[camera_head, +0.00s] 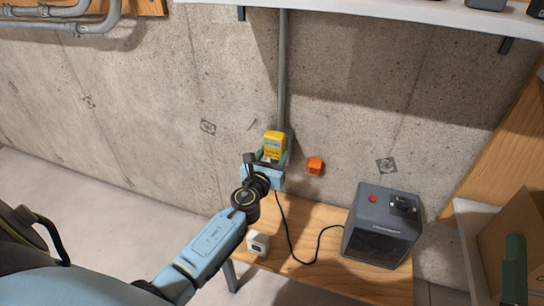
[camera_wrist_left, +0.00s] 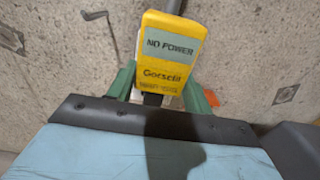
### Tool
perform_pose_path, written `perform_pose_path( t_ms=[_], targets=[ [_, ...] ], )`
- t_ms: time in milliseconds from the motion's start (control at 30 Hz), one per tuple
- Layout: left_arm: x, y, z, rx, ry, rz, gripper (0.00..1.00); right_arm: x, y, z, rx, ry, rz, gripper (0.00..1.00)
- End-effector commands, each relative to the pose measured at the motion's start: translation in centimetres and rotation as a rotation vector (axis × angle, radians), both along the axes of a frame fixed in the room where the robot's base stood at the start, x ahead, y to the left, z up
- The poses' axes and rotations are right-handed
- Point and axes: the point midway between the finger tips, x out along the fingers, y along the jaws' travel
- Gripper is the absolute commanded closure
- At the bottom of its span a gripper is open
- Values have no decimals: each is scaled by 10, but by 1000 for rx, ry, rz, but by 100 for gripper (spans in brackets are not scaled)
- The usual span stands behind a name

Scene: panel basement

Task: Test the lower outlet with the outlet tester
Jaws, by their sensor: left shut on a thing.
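The yellow outlet tester (camera_head: 274,145) is upright against the concrete wall, at the lower end of a grey conduit. In the left wrist view the tester (camera_wrist_left: 170,68) shows a grey-green display reading "NO POWER". My left gripper (camera_head: 272,161) is shut on the tester's lower part, with a green finger on each side. The outlets are hidden behind the tester and gripper, so I cannot tell which outlet it faces or whether its prongs are in.
A wooden bench (camera_head: 310,222) stands below, holding a dark grey heater (camera_head: 382,228) and a small white device (camera_head: 258,243). A black cord (camera_head: 291,240) runs from the heater toward the wall. An orange box (camera_head: 315,166) is right of the gripper. A white shelf (camera_head: 350,17) overhangs above.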

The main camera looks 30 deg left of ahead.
Motion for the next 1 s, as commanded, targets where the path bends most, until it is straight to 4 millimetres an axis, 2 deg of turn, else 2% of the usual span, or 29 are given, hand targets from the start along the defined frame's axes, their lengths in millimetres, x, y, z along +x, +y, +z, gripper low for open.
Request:
perform_pose_path(
  t_ms=[1000],
  targets=[
    [5, 1, 0, 0, -1, 0, 86, 0, 0, -2, 0, 0, 0, 64]
  ],
)
